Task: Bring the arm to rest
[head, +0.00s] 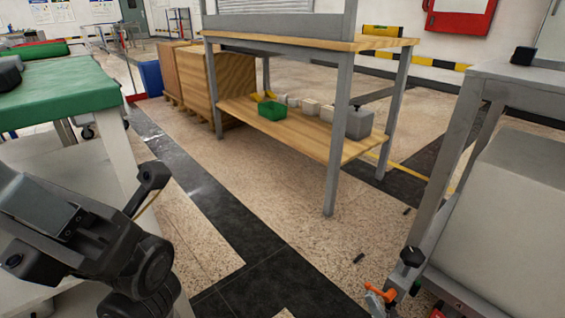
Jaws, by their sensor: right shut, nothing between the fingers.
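My left gripper is not in view.
A wooden-topped workbench (375,43) stands ahead, its lower shelf bearing a green bin (271,115) and small blocks. Wooden crates (233,82) stand behind it. A grey metal frame (462,140) and an orange clamp (380,294) are at right. The middle floor is mostly clear.

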